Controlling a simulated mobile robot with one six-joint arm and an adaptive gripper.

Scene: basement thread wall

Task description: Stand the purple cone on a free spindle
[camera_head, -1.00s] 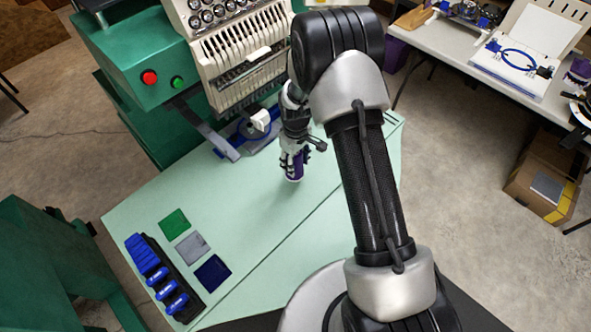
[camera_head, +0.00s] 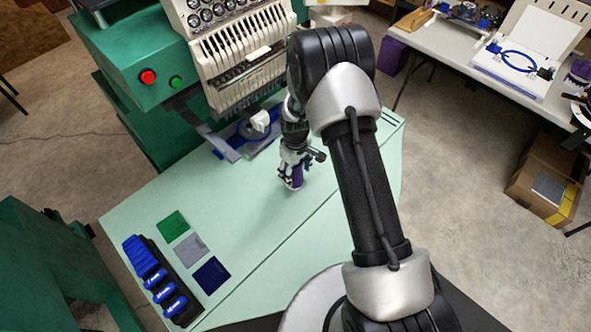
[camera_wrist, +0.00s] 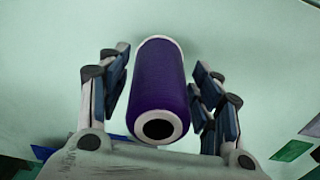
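The purple cone (camera_wrist: 160,85), with white ends and a dark hole in its near end, appears upright on the pale green table (camera_head: 250,210). In the head view the cone (camera_head: 298,173) is partly hidden by my gripper (camera_head: 291,180). In the wrist view my gripper (camera_wrist: 160,95) has its fingers on both sides of the cone. A narrow gap shows on each side, so the fingers look open around it and not closed on it. I cannot make out a free spindle in either view.
A green machine (camera_head: 135,60) with a cream needle head (camera_head: 235,50) stands behind the table. A black rack with blue pieces (camera_head: 165,285) and green (camera_head: 173,225), grey (camera_head: 190,248) and navy (camera_head: 211,274) patches lie at the left. The table middle is clear.

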